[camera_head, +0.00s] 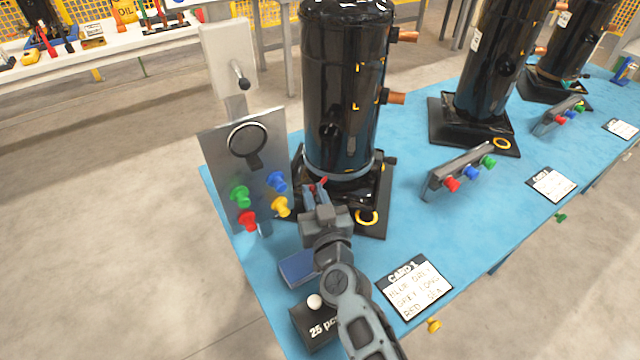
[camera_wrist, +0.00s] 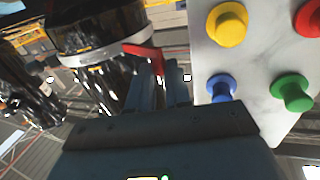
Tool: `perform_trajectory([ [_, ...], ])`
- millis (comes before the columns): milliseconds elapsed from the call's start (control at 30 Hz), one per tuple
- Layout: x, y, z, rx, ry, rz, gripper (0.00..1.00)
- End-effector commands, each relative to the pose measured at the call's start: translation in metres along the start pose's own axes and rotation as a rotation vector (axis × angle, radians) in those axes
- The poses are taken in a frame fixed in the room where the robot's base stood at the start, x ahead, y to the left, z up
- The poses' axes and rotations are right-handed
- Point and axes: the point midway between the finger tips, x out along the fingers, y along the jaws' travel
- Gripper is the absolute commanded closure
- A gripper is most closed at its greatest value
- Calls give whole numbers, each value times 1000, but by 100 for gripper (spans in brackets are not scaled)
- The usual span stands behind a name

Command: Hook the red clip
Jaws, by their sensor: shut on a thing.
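The red clip (camera_wrist: 146,52) is pinched at the tips of my gripper (camera_wrist: 160,72) in the wrist view. Only a small red part of it shows in the head view (camera_head: 321,182), above my gripper (camera_head: 316,194). Its far end lies at the edge of the grey band (camera_wrist: 92,55) around the foot of the black compressor (camera_head: 340,90). I cannot tell whether it is hooked on the band or only beside it. In the head view the band (camera_head: 352,176) circles the compressor just behind my fingers.
A metal panel (camera_head: 222,165) with green, blue, red and yellow knobs stands close left of my gripper. A blue box (camera_head: 298,268), a black box (camera_head: 310,325) and a written card (camera_head: 414,290) lie nearer on the blue tabletop (camera_head: 400,235). More compressors stand right.

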Motion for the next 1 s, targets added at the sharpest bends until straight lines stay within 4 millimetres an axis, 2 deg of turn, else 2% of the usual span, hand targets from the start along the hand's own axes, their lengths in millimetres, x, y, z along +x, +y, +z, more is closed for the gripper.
perform_trajectory([
  [33,2,-3,-13,0,1,31,100],
  [100,5,-6,-14,1,5,76,100],
  [600,19,-19,-4,1,21,346,100],
  [1000,22,-21,-3,0,20,432,100],
])
